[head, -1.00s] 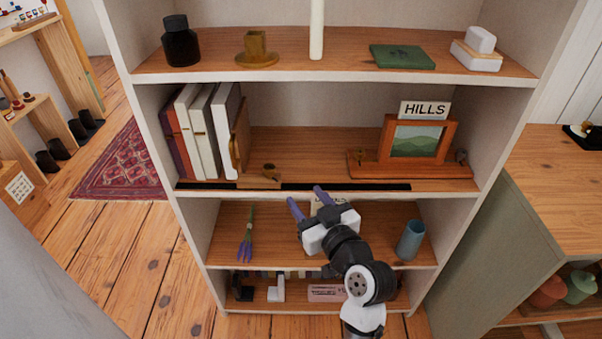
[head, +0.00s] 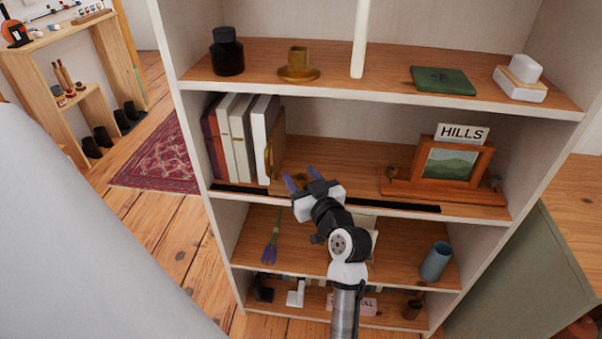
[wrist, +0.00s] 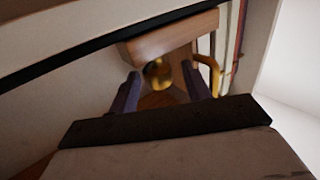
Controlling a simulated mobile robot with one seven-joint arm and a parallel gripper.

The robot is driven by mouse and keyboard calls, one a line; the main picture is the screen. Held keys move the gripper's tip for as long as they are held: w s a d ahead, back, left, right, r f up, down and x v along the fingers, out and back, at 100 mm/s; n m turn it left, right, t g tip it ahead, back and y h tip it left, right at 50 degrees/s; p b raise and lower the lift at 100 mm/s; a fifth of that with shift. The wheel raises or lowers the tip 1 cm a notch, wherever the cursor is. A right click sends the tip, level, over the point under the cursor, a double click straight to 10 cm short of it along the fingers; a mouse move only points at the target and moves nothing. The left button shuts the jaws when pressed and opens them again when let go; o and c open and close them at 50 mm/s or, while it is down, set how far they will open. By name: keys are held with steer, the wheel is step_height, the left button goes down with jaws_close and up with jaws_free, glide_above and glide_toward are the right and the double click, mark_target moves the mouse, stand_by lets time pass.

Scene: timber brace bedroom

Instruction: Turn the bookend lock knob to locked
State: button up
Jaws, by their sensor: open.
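The wooden bookend (head: 277,150) stands upright on the middle shelf, against the right end of a row of books. A curved brass piece (head: 268,162) is on its front edge. In the wrist view a round brass knob (wrist: 158,73) shows between my fingers, beside a wooden block (wrist: 170,38); the brass piece (wrist: 210,72) is to its right. In the head view the knob is largely hidden by my fingers. My gripper (head: 302,178) is open at the front of the middle shelf, its purple fingers (wrist: 160,78) on either side of the knob. Contact cannot be told.
Books (head: 240,135) fill the shelf's left end. A framed HILLS picture (head: 452,163) stands at right. A black strip (head: 395,205) runs along the shelf front. The upper shelf (head: 345,85) is close above. The shelf between bookend and frame is clear.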

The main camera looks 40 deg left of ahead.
steer(key=shift+w+a, duration=0.15)
steer(key=shift+a, duration=0.15)
steer(key=c, duration=1)
